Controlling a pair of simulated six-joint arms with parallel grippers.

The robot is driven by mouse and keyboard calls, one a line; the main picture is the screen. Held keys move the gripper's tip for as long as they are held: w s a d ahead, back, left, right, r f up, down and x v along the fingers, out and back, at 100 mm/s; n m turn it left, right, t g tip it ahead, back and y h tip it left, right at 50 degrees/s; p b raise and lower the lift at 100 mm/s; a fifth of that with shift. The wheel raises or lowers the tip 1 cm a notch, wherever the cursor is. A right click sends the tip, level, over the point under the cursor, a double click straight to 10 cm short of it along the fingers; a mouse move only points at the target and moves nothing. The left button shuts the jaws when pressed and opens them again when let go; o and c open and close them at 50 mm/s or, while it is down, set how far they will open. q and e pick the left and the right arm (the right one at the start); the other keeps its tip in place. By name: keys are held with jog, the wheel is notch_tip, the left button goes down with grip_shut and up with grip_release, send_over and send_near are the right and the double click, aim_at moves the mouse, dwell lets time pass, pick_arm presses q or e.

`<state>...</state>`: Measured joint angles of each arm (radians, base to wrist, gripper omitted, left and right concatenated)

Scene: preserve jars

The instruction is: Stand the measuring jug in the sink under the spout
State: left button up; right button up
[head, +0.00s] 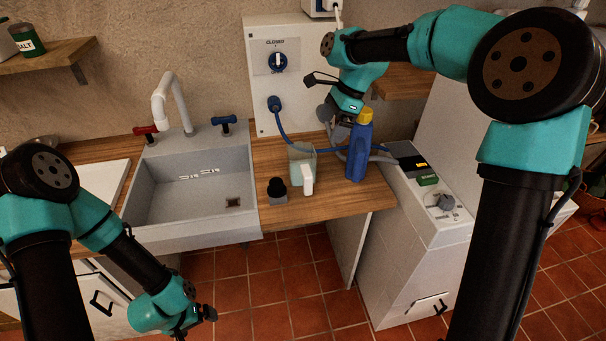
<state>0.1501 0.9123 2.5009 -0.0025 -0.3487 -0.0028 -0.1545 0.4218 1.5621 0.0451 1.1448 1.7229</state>
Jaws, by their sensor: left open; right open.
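The measuring jug (297,160), clear with a white handle, stands upright on the wooden counter to the right of the sink. The grey sink (146,196) is empty. The white spout (170,86) rises behind the sink and bends over its back part. My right gripper (336,122) is open and empty, above and behind the jug, near the blue bottle. My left gripper (203,316) is open and empty, low in front of the sink over the floor. Its fingers are small and partly hidden by the wrist.
A blue bottle with a yellow cap (359,148) stands close to the jug's right. A small dark-topped item (277,190) stands to its left. A blue hose (292,142) runs behind the jug from the wall panel (262,92). Red (146,132) and blue (224,123) taps flank the spout.

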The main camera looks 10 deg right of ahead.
send_near(310, 170)
jog(key=x, duration=0.5)
jog(key=shift+w+a+f, duration=0.1)
jog(key=shift+w+a, duration=0.1)
jog(key=shift+a, duration=0.05)
jog(key=shift+x, duration=2.6)
jog(key=shift+s+d, duration=0.15)
jog(key=shift+d, duration=0.05)
jog(key=c, duration=1.3)
